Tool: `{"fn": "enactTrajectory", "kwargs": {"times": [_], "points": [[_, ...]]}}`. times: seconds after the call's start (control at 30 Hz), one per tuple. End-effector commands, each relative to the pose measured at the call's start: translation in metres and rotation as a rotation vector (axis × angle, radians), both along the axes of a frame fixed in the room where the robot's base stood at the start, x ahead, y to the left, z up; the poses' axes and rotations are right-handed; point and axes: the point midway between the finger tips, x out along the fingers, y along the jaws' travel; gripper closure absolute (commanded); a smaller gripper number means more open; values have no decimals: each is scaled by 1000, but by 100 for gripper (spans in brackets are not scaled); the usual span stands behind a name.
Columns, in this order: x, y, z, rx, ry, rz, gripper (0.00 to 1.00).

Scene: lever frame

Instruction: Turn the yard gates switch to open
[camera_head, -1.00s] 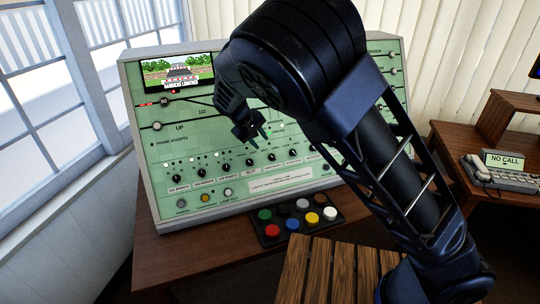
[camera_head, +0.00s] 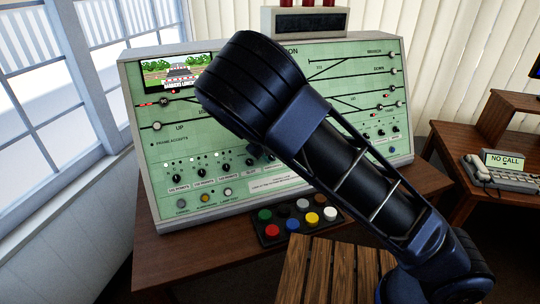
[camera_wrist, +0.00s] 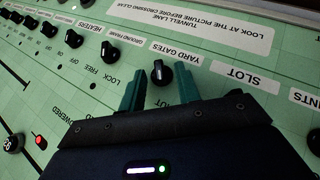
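The yard gates switch (camera_wrist: 160,72) is a small black round knob with a white pointer mark, on the green panel beside the "YARD GATES" label (camera_wrist: 176,51). In the wrist view my gripper (camera_wrist: 161,80) is open, with one teal finger on each side of the knob. The fingertips are close to the knob; I cannot tell whether they touch it. The position lettering below the knob is partly covered by my gripper. In the head view my arm hides this switch and most of the gripper.
The panel (camera_head: 222,212) carries a row of similar knobs, with the "SLOT" label (camera_wrist: 237,77) close to my gripper. Coloured push buttons (camera_head: 293,225) sit on a black box in front. A telephone desk (camera_head: 462,205) stands at the right.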

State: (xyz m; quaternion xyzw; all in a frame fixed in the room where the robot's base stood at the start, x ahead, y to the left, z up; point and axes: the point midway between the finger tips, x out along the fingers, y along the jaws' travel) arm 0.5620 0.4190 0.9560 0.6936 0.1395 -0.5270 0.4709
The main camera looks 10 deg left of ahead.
Motion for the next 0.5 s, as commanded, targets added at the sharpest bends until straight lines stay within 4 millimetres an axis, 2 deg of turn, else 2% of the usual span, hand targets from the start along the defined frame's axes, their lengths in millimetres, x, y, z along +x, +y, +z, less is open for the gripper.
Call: {"fn": "enactTrajectory", "kwargs": {"times": [0.23, 0.37, 0.4, 0.5], "points": [[0, 0, -1, 0, 0, 1, 67], [0, 0, 0, 0, 0, 1, 93], [0, 0, 0, 0, 0, 1, 96], [0, 0, 0, 1, 1, 0, 96]]}}
